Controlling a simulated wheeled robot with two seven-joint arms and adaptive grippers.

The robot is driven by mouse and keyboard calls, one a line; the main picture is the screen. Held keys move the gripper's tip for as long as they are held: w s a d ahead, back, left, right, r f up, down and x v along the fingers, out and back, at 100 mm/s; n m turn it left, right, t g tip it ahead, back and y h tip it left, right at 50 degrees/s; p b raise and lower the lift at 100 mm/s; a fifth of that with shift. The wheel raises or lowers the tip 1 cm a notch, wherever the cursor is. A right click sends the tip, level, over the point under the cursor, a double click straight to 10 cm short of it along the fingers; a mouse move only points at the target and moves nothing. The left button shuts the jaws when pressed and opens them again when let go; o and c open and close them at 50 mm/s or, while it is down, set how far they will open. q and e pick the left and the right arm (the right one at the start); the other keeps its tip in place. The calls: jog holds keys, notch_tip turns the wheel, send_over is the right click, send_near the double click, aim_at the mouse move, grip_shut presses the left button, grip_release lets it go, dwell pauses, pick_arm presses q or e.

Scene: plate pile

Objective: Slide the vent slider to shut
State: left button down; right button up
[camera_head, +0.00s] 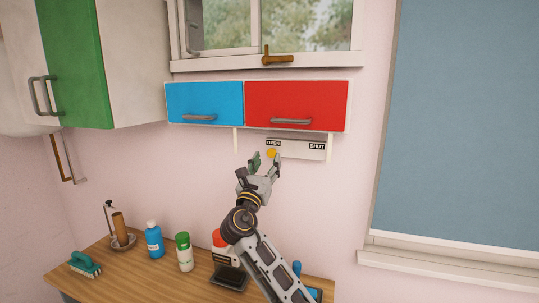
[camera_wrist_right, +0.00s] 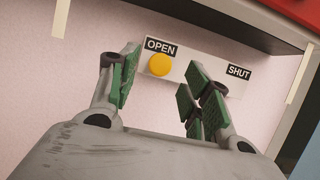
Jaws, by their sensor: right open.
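The vent slider is a white plate (camera_head: 300,149) on the wall under the red cabinet door. It is labelled OPEN at its left and SHUT at its right. Its yellow knob (camera_head: 271,153) sits at the OPEN end, and the knob also shows in the right wrist view (camera_wrist_right: 159,65). My right gripper (camera_head: 264,163) is just below and in front of the knob. In the right wrist view its green-padded fingers (camera_wrist_right: 155,85) are apart, with the knob showing between them and nothing held. I cannot tell whether a finger touches the plate. My left gripper is not in view.
A blue door (camera_head: 205,103) and a red door (camera_head: 297,106) with grey handles are above the slider. The wall around the plate is clear.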

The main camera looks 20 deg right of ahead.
aim_at(271, 154)
jog(key=shift+p+x, duration=0.35)
jog(key=shift+x, duration=1.4)
grip_shut()
